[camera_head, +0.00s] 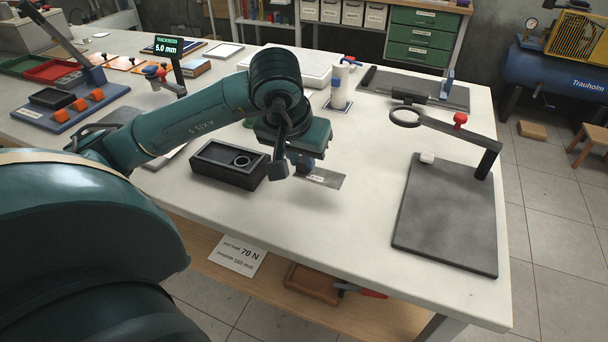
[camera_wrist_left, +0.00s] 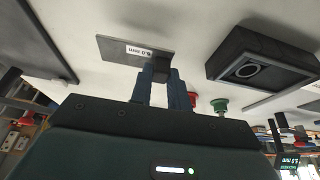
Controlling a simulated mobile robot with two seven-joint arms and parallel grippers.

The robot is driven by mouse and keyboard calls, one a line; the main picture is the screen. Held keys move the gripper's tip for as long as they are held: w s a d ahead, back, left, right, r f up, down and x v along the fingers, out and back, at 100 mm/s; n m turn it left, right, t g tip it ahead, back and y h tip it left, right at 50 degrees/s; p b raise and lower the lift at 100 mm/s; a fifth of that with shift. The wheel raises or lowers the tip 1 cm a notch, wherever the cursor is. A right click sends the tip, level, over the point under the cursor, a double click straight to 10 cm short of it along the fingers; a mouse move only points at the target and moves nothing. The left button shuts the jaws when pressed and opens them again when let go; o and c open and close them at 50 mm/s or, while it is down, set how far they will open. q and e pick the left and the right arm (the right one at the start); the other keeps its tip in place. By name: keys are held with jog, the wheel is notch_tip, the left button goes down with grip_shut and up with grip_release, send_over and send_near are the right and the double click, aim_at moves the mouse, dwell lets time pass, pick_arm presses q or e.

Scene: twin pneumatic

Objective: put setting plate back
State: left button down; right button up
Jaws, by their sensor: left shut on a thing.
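The setting plate (camera_head: 328,181) is a thin grey metal strip with a white label. My left gripper (camera_head: 303,164) is shut on one end of it, just right of a black open box. In the left wrist view the plate (camera_wrist_left: 112,47) sticks out to the left from between the blue fingers (camera_wrist_left: 167,76), its label seeming to read in mm. The plate lies flat or nearly so over the bare white tabletop; I cannot tell whether it touches. My right gripper is not in view.
The black box (camera_head: 205,175) holds a ring. A dark slab (camera_head: 440,235) with a ring-ended arm stands at right. A white cylinder (camera_head: 339,88) stands behind the gripper. A display (camera_head: 168,48) reads 5.0 mm. The table front is clear.

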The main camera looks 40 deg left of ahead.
aim_at(300, 172)
pick_arm(q)
notch_tip(300, 172, down, 4)
jog(key=shift+f, duration=0.1)
jog(key=shift+f+b, duration=0.15)
jog(key=shift+b, duration=0.15)
jog(key=c, duration=1.3)
grip_release()
jog(key=shift+c, duration=0.2)
